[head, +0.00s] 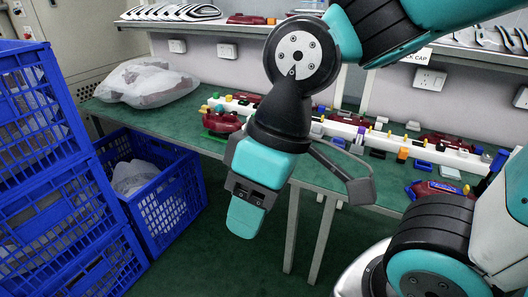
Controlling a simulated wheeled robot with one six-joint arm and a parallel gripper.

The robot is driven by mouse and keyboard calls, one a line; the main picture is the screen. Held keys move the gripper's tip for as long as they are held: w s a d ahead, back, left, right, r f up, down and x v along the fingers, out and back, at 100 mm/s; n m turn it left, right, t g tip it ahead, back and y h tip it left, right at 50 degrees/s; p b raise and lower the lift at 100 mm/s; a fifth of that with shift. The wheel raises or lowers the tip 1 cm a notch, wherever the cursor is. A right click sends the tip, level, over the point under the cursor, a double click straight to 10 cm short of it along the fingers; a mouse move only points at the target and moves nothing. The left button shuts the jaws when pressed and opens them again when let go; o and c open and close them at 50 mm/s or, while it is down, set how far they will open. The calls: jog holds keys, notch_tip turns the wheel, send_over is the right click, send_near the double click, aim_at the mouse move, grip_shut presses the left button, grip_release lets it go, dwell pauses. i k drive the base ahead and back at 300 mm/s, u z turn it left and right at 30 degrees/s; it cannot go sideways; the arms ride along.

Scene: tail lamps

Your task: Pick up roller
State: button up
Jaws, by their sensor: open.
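I cannot pick out a roller with certainty in the head view. Several small coloured parts lie on the green workbench (190,112), too small to tell apart. A dark blue upright piece (490,176) stands at the bench's right end, partly hidden by my arm; I cannot tell what it is. My gripper (250,194) points down in front of the bench, over the floor, apart from the bench items. It is open, and I see nothing held in it. My arm hides part of the bench middle.
Blue crates (45,150) are stacked at the left. Another blue crate (172,212) holding a wrapped bundle stands on the floor beside them. A large plastic-wrapped bundle (147,84) lies on the bench's left end. Red lamp parts (222,121) lie along the bench, below a shelf.

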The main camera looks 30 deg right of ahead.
aim_at(317, 131)
jog(key=u, duration=0.15)
jog(key=k, duration=0.35)
jog(key=u, duration=0.65)
jog(key=i, duration=1.4)
jog(key=z, duration=0.7)
jog(key=i, duration=0.8)
jog(key=z, duration=1.45)
jog(key=i, duration=0.65)
jog(key=z, duration=0.7)
